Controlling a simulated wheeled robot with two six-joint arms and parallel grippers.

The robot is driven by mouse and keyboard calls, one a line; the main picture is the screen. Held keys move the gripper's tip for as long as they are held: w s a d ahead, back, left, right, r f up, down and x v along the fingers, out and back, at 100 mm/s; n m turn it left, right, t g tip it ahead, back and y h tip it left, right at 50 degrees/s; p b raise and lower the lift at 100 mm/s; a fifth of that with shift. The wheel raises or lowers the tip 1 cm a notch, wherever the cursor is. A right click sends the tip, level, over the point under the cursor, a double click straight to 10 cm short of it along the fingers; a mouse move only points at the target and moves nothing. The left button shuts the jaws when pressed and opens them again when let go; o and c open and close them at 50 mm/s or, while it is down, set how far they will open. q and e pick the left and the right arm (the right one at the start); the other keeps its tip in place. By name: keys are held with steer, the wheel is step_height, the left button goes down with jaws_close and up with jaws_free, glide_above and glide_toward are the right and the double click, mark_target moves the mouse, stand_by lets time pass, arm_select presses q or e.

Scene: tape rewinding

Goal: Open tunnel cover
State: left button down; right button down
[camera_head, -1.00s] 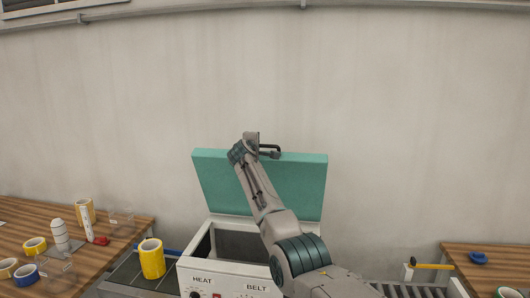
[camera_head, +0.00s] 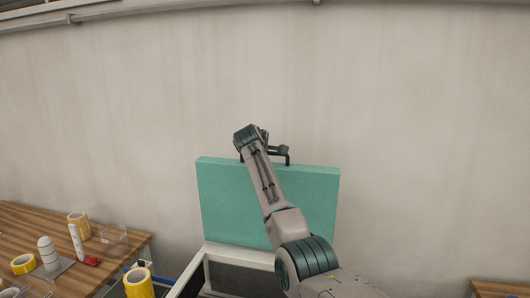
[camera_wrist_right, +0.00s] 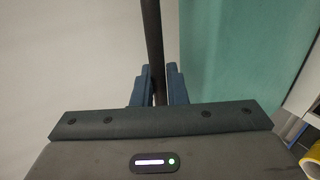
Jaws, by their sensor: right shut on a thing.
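The teal tunnel cover (camera_head: 235,205) stands raised and nearly upright at the back of the white machine (camera_head: 240,254); it also shows in the right wrist view (camera_wrist_right: 230,55). A black bar handle (camera_head: 281,153) runs along the cover's top edge. My right gripper (camera_wrist_right: 158,84) is shut on this handle, with its two blue fingers on either side of the dark bar (camera_wrist_right: 152,35). In the head view my right arm crosses in front of the cover and hides the fingers. My left gripper is not in view.
A wooden table (camera_head: 25,225) at left holds tape rolls, a white bottle (camera_head: 48,252) and a red-based item. A yellow tape roll (camera_head: 138,283) stands left of the machine. A wooden table edge (camera_head: 500,287) shows at lower right.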

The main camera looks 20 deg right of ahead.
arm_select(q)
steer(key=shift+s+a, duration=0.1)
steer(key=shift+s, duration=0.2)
arm_select(e)
steer(key=shift+s+f, duration=0.1)
steer(key=shift+f, duration=0.15)
steer(key=c, duration=1.5)
jaws_free()
steer(key=shift+c, duration=0.2)
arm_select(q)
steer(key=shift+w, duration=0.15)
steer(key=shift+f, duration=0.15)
